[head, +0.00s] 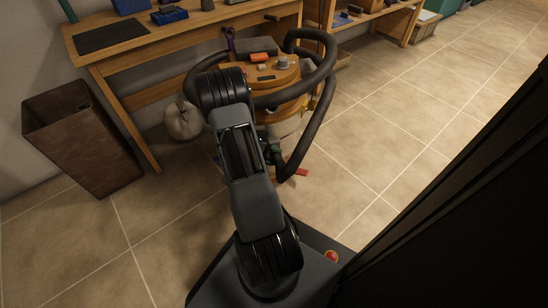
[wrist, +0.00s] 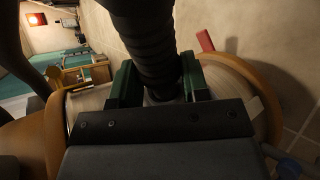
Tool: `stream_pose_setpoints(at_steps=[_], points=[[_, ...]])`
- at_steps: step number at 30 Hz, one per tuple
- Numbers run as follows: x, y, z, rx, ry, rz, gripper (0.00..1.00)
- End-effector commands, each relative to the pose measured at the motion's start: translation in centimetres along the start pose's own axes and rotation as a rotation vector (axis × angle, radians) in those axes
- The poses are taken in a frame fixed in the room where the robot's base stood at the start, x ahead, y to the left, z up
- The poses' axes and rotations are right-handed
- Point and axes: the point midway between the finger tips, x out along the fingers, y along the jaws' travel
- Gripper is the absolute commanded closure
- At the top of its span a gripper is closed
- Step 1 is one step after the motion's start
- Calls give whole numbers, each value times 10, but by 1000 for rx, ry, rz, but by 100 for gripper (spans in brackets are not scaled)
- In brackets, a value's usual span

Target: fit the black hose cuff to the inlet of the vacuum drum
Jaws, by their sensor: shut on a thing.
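The vacuum drum (head: 276,73) stands on the tiles beyond my arm, with an orange-brown lid and a pale body. A thick black hose (head: 327,62) loops around its right side and comes down in front. My gripper (head: 271,150) is at the drum's near side, largely hidden by my arm in the head view. In the wrist view, the green jaws of my gripper (wrist: 157,72) are shut on the black hose cuff (wrist: 157,58) from both sides. The drum (wrist: 262,88) lies close below the jaws. The inlet is not clearly visible; I cannot tell whether the cuff touches it.
A wooden workbench (head: 186,38) stands behind the drum, and a brown bin (head: 82,135) is at left. A pale round sack (head: 183,121) sits beside the drum. A red piece (head: 297,178) shows near the hose's lower bend. Tiled floor is open at right.

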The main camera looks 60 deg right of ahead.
Motion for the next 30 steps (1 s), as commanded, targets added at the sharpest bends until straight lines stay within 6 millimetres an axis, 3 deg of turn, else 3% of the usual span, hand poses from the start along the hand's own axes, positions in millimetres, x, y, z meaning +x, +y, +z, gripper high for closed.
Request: stream_pose_setpoints(at_steps=[13,14,21,23,30], points=[[2,0,-12,0,0,-1,82],[2,0,-11,0,0,-1,55],[2,0,-11,0,0,0,32],[2,0,-11,0,0,0,28],[1,0,-11,0,0,-1,28]])
